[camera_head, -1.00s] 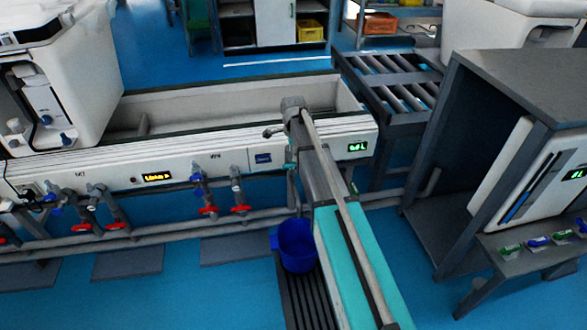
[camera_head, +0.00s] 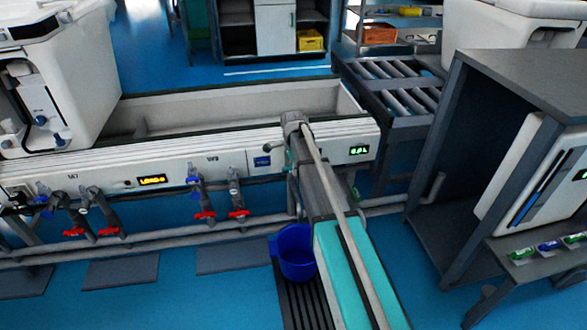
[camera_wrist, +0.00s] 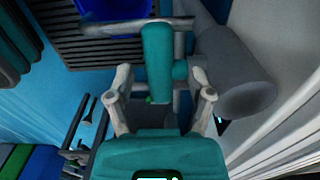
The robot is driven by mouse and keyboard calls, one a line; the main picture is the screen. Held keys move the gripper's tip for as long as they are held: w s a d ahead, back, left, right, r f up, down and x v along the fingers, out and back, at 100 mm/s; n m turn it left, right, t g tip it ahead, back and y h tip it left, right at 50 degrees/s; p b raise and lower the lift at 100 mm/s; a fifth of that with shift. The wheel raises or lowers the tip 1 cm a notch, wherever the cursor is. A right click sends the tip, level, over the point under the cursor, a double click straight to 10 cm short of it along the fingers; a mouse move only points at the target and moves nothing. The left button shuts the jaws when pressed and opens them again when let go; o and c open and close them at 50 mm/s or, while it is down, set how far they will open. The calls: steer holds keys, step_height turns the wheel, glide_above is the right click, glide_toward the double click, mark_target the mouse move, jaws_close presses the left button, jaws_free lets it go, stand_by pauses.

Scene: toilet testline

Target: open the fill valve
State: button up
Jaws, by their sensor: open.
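A teal cylindrical handle (camera_wrist: 158,62), which looks like the fill valve's handle, shows in the wrist view with a thin grey crossbar at its far end. A thick grey cylinder (camera_wrist: 235,75) lies to its right. My gripper (camera_wrist: 162,92) is open. Its pale fingers stand apart on either side of the handle's near end, and I see neither finger touching it. In the head view, a grey tap-like fitting (camera_head: 272,148) juts from the bench front beside the end of my arm. My arm hides most of that spot, and the gripper cannot be made out clearly there.
A blue bucket (camera_head: 297,255) stands on a dark slatted grate beneath my arm. Red-handled valves (camera_head: 205,215) line the pipes on the left. A dark cabinet (camera_head: 520,85) stands right, with a roller conveyor (camera_head: 395,90) behind. Blue floor is open in front.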

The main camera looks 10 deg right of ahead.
jaws_close()
stand_by(0.3)
steer(key=shift+a+h, duration=0.1)
steer(key=shift+h, duration=0.3)
steer(key=h, duration=0.1)
steer(key=h+b, duration=0.2)
steer(key=h, duration=0.1)
steer(key=shift+a+f, duration=0.3)
steer(key=h+b, duration=0.2)
steer(key=shift+a+f+h+b, duration=0.1)
steer(key=shift+h+b, duration=0.25)
steer(key=shift+h, duration=0.05)
steer(key=shift+h+b, duration=0.45)
steer(key=shift+h, duration=0.05)
steer(key=shift+r, duration=0.2)
